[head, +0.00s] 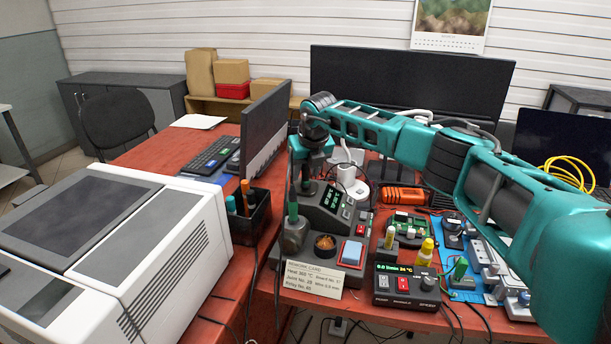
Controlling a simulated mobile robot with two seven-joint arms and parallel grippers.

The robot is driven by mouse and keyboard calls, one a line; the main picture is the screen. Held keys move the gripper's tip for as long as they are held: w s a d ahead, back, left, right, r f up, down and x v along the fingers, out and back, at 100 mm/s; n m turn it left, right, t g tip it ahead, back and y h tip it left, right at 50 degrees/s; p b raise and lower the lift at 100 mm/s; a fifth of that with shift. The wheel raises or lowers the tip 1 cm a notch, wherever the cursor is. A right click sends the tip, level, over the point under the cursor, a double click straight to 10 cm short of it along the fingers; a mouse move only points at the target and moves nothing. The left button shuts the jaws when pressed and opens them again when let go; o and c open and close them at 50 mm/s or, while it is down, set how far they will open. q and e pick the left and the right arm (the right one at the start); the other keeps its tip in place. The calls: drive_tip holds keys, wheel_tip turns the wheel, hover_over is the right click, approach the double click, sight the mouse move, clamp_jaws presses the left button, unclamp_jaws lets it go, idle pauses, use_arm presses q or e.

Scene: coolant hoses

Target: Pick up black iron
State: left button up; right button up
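My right arm reaches in from the right across the workbench, and its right gripper (308,178) points down over the back left of the grey soldering station (328,222). A dark upright shape shows under the wrist; I cannot tell whether it is a finger or the handle of the black iron. No black iron stands out clearly elsewhere. A green-handled tool (293,206) stands upright in a grey holder (295,236) just in front of the gripper. My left gripper is not in view.
A pen box (249,216) and white printer (120,245) are at the left.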

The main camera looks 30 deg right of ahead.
clamp_jaws()
drive_tip(key=shift+r, duration=0.1)
idle(0.3)
wheel_tip(320, 180, up, 20)
drive_tip(key=p, duration=0.1)
idle(0.4)
drive_tip(key=shift+a, duration=0.1)
